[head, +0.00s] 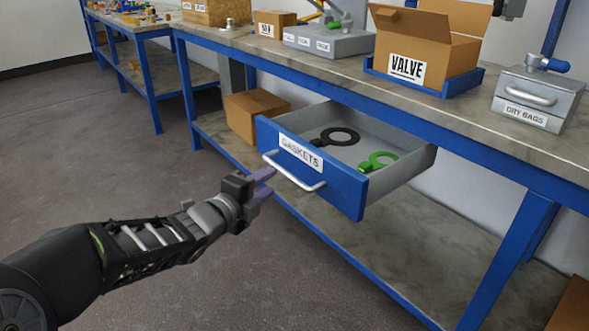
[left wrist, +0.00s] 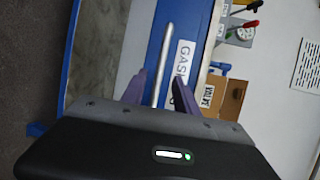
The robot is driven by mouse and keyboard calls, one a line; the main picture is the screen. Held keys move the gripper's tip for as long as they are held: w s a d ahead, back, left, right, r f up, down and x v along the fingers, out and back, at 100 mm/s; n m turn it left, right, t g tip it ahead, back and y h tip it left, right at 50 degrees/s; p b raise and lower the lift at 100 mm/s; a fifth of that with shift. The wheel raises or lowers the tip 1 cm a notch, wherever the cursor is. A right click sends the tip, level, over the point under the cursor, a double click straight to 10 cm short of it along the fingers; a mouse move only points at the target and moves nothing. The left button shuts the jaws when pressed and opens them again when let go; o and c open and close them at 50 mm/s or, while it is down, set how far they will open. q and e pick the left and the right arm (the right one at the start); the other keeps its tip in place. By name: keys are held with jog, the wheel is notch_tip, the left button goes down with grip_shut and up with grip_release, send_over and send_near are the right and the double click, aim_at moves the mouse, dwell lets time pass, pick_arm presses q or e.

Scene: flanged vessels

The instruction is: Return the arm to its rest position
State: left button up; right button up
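My left gripper (head: 266,183) is just in front of the blue drawer (head: 318,177) labelled GASKETS, by the left end of its silver handle (head: 296,172). The drawer is pulled out under the bench. In the left wrist view, the purple fingers of the left gripper (left wrist: 160,80) are spread apart. The handle (left wrist: 163,60) shows between them in that picture, with gaps on both sides. My right gripper does not show.
The bench top (head: 340,68) holds an open VALVE box (head: 425,45) in a blue tray, a grey DRY BAGS case (head: 537,95) and a grey case (head: 328,40). A cardboard box (head: 256,112) sits on the lower shelf. The floor left of my arm is clear.

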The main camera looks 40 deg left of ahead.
pick_arm(q)
jog(key=w+d+f+n+g+h, duration=0.1)
jog(key=d+f+n+g, duration=0.1)
jog(key=d+f+n, duration=0.5)
jog(key=d+f+n+g, duration=0.1)
jog(key=f+n+g, duration=0.35)
jog(key=f, duration=0.75)
jog(key=w+d+f+n+g+h, duration=0.1)
jog(key=d+f+n, duration=0.4)
jog(key=f+n, duration=0.3)
jog(key=s+d+f+g+h, duration=0.3)
jog(key=s+d+f+g, duration=0.4)
jog(key=s+d+f, duration=1.3)
notch_tip(320, 180, up, 33)
jog(key=s+d+p, duration=0.1)
jog(key=d+p, duration=0.1)
jog(key=p, duration=3.1)
jog(key=shift+s+d+g+h, duration=0.2)
jog(key=shift+d+g+h, duration=0.15)
jog(key=shift+d+h, duration=0.05)
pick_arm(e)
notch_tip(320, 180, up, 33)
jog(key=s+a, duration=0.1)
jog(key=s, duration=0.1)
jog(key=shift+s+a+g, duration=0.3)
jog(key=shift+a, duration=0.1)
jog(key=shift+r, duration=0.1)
